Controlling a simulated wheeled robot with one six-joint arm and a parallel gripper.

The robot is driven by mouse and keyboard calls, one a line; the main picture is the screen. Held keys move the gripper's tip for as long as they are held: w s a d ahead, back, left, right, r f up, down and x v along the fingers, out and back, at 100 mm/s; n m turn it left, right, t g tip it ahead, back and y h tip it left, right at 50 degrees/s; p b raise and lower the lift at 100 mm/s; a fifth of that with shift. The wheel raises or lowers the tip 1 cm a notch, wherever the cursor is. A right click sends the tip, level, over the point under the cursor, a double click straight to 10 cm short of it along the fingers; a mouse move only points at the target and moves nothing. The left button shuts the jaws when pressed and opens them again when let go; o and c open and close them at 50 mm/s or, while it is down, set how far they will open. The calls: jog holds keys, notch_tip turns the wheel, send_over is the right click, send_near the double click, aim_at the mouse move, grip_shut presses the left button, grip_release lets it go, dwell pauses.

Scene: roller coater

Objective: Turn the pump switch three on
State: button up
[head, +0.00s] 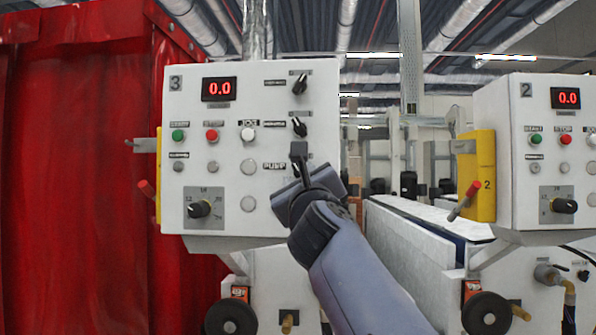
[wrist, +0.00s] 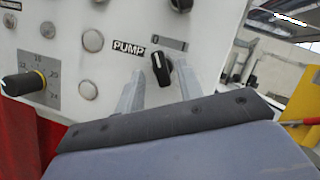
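The number three panel (head: 225,110) is a white box with a red 0.0 display. Its pump switch is a black knob (wrist: 161,68) with a white line, right of the PUMP label (wrist: 129,49) in the wrist view. The knob is tilted slightly off vertical, its upper end leaning left. My gripper (wrist: 160,84) is open, with one grey finger to each side of the knob's lower part; I cannot tell whether they touch it. In the head view my gripper (head: 299,165) covers the pump switch, right of the PUMP label there.
Two black selector knobs (head: 299,84) (head: 299,127) sit above the pump switch. Green (head: 178,135), red (head: 211,135) and white buttons line the panel. A dial (head: 199,209) is lower left. The number two panel (head: 530,150) stands right, a red curtain (head: 70,180) left.

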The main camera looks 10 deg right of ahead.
jog(key=shift+w+d+r, duration=0.15)
jog(key=shift+w+r, duration=0.15)
jog(key=shift+w, duration=0.15)
jog(key=shift+c, duration=0.4)
grip_shut()
jog(key=shift+f, duration=0.1)
